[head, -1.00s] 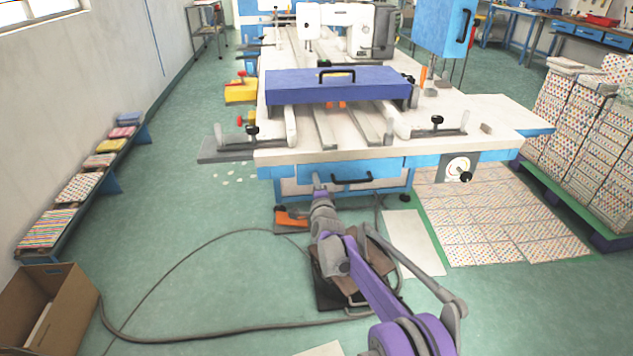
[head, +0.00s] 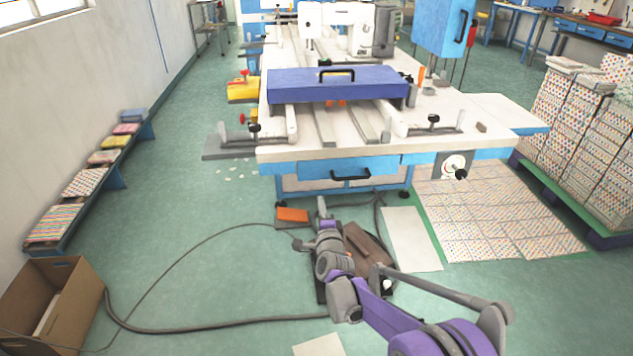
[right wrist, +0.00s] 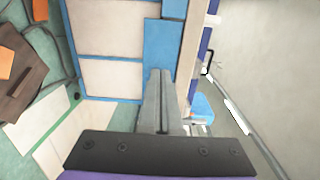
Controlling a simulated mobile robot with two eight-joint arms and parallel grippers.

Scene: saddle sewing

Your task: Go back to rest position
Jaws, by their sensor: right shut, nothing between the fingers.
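My right gripper (head: 321,203) is shut and empty. In the head view it hangs in front of the sewing table (head: 272,156), below the tabletop and apart from it. In the right wrist view its two fingers (right wrist: 161,98) lie together, with the table's blue and cream front panels (right wrist: 111,76) beyond them. My right arm reaches in from the bottom right of the head view. My left gripper is not in view.
A cardboard box (head: 75,290) stands at the lower left. A dark cable (head: 180,328) curves over the green floor. A brown pedal (head: 368,248) and an orange pedal (head: 293,215) lie below my arm. Stacked patterned pieces (head: 580,135) stand on the right.

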